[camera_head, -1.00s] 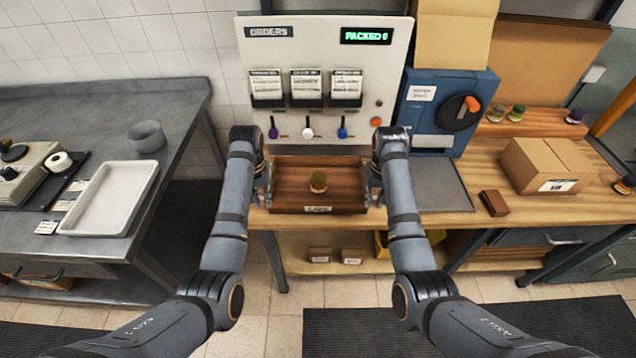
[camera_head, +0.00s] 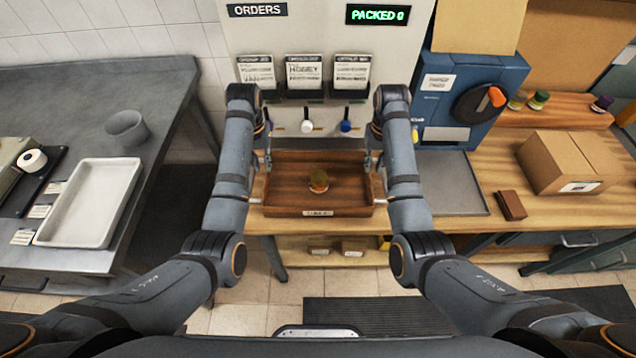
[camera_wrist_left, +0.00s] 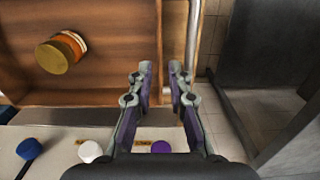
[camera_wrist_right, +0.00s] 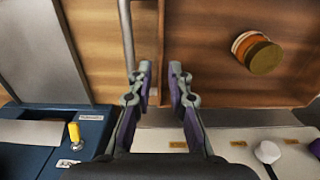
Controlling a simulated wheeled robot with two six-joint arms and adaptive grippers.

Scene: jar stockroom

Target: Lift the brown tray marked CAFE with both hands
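The brown wooden tray (camera_head: 285,198) lies on the wooden counter, with a light label on its front wall, blurred now. A small jar (camera_head: 318,181) with a yellowish lid stands in it. My left gripper (camera_head: 262,160) is at the tray's left end and my right gripper (camera_head: 373,161) at its right end. In the left wrist view, the open fingers (camera_wrist_left: 161,77) appear on either side of the tray's end wall, with a metal bar handle (camera_wrist_left: 194,40) beside them. In the right wrist view, the open fingers (camera_wrist_right: 160,77) look the same, beside another bar (camera_wrist_right: 126,35). Contact cannot be told.
The order panel (camera_head: 320,32) with levers stands close behind the tray. A blue machine (camera_head: 452,75) and grey plate (camera_head: 455,185) are to the right, with a cardboard box (camera_head: 565,160) beyond. A white tray (camera_head: 92,205) lies on the left grey bench.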

